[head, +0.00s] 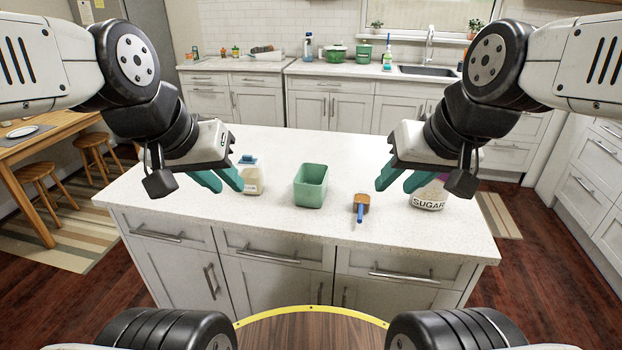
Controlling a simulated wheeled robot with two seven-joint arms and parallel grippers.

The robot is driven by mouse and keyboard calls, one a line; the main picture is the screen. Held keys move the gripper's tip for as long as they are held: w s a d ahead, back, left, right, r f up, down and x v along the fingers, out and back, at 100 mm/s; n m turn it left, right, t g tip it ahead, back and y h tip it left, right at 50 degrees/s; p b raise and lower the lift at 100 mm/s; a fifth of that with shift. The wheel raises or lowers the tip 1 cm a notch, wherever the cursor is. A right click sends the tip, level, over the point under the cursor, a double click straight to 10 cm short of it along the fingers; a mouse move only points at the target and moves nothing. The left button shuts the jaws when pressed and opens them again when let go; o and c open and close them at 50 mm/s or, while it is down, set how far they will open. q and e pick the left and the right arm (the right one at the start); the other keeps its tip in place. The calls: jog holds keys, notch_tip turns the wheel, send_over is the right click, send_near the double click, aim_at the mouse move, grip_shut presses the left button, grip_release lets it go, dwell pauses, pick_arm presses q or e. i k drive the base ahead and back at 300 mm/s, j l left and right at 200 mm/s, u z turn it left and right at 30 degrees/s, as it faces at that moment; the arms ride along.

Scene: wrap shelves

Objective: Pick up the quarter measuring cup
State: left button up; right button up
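A small measuring cup with a brown bowl and a blue handle (360,208) lies on the white island counter, right of centre, its handle pointing toward me. No size mark on it can be read. My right gripper (394,188) has teal fingers spread apart and empty. It hangs above the counter, to the right of the cup in the picture and apart from it. My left gripper (229,190) is also open and empty, near the jar at the left.
A green square container (310,187) stands left of the cup. A SUGAR container (429,197) is partly hidden behind my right gripper. The island counter's (290,222) front is mostly clear.

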aim_at(362, 200)
jog(key=z, duration=1.2)
jog(key=j+z, duration=0.3)
jog(key=z, duration=0.2)
jog(key=k+j+z, duration=0.2)
jog(key=z, duration=0.25)
jog(key=k+j+z, duration=0.15)
jog(key=j+z, duration=0.15)
jog(key=z, duration=0.2)
jog(key=k+j, duration=0.4)
